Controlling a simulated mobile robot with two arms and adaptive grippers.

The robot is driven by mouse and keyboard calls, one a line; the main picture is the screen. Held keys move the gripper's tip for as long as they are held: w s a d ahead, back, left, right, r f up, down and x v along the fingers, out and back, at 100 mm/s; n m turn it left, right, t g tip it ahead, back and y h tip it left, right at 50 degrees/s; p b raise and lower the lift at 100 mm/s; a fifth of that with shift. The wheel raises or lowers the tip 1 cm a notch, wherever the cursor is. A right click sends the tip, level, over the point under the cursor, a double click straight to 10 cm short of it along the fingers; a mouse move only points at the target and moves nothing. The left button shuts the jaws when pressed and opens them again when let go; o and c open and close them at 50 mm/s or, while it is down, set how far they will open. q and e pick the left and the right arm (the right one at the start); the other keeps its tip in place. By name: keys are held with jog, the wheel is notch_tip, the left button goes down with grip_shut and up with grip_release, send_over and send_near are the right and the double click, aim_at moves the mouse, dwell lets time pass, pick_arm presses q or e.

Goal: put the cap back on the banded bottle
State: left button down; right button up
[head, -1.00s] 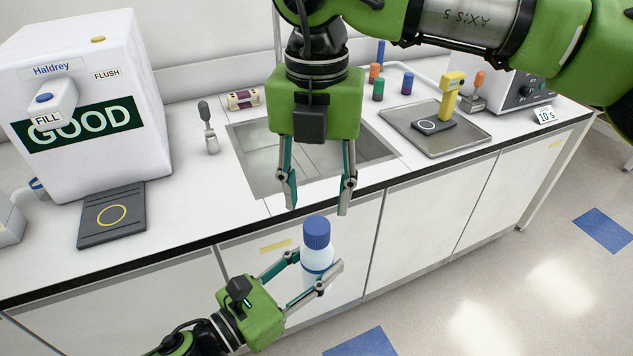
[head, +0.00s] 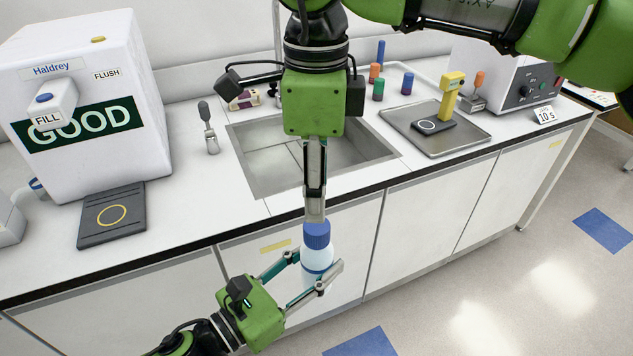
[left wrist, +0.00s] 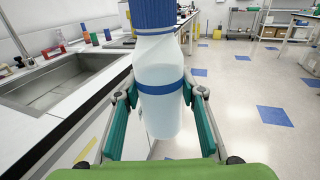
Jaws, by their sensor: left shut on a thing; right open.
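The banded bottle (head: 318,260) is a pale bottle with a blue band, which shows clearly in the left wrist view (left wrist: 160,110). A blue ribbed cap (head: 316,237) sits upright on its neck; the cap's top is cut off in the left wrist view (left wrist: 153,14). My left gripper (head: 311,277) is shut around the bottle's body and holds it upright in front of the counter. My right gripper (head: 315,212) points down right above the cap, open, with its fingers seen edge-on. I cannot tell whether its fingertips touch the cap.
Behind is a counter with a sink (head: 268,168). A white Haldrey dispenser (head: 85,100) reading GOOD stands left with a dark pad (head: 112,215). A metal tray (head: 470,140) holds a yellow device (head: 450,95). Small coloured-capped items stand behind the sink. The floor at right is clear.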

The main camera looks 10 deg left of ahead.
aim_at(317, 225)
jog(key=shift+n, duration=0.5)
jog(key=shift+f, duration=3.95)
jog(key=c, duration=1.2)
jog(key=shift+o, duration=0.2)
jog(key=shift+m, duration=0.9)
jog(key=o, duration=1.3)
jog(key=shift+r, duration=0.1)
